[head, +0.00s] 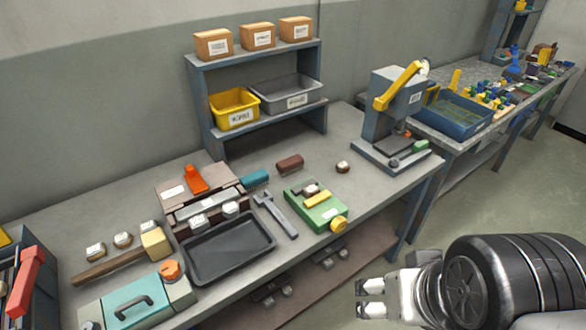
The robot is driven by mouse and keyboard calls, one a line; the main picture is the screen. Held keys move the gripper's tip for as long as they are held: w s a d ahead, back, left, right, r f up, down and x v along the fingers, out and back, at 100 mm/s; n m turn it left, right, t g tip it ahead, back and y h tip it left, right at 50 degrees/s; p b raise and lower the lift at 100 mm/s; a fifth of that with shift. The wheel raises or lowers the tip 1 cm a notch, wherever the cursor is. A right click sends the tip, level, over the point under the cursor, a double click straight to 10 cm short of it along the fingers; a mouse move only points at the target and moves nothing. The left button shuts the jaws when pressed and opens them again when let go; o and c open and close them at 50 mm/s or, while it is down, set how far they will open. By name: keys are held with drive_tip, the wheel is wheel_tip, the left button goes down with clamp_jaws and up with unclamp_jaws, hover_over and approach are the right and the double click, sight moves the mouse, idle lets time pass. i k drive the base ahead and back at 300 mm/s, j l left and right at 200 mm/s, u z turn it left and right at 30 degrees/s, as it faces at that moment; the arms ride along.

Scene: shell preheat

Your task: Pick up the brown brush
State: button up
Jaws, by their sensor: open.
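A small brown block-shaped thing (290,162), which looks like the brown brush, lies on the grey workbench (345,195) in front of the shelf. Its bristles cannot be made out. A teal block of similar shape (255,178) lies to its left. My gripper (364,298) is at the lower right, off the bench's front edge. Its two fingers are apart and empty, pointing left. It is well away from the brown thing and touches nothing.
Near the brown thing are a wrench (276,215), a green fixture (315,205) and a small round part (342,167). A black tray (228,248), a mallet (125,256) and a teal box (135,300) fill the left. A press (395,125) stands right.

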sight(291, 164)
drive_tip(key=i+l, duration=0.15)
drive_tip(key=i+l+u, duration=0.85)
drive_tip(key=i+j+u, duration=0.1)
drive_tip(key=i+u, duration=0.25)
drive_tip(key=i, duration=0.1)
